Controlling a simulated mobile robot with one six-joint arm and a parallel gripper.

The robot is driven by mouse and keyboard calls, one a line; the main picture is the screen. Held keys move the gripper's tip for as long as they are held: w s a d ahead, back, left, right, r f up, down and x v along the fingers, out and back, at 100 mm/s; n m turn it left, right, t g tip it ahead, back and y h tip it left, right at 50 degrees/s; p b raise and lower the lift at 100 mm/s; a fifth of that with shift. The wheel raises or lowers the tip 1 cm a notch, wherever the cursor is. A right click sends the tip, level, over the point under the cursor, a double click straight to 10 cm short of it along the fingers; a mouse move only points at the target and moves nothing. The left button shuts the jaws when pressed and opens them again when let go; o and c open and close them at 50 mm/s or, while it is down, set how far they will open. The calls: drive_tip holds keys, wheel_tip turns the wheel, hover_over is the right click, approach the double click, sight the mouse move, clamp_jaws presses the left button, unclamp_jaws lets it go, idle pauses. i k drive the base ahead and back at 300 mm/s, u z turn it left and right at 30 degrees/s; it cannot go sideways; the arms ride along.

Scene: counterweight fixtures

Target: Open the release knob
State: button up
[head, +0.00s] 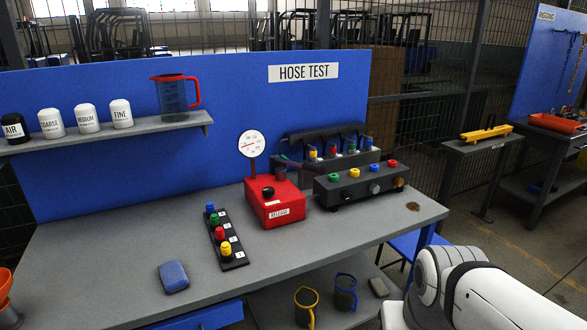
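A red box (286,202) with a "RELEASE" label on its front stands on the grey bench. A black knob (268,192) sits on top of it, near its front left. Whether the knob is turned open or closed cannot be told. A round white gauge (251,144) with a red needle stands on a stem at the back of the box. My white arm shows at the lower right, apart from the box. My gripper is not in view.
A dark manifold (348,191) with coloured caps stands right of the red box. A black strip (233,259) with several coloured fittings lies to its left. A blue sponge (173,277) lies near the front edge. The bench's left part (110,255) is clear.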

sight(269, 192)
drive_tip(key=u, duration=0.05)
drive_tip(key=i, duration=0.95)
drive_tip(key=u, duration=0.45)
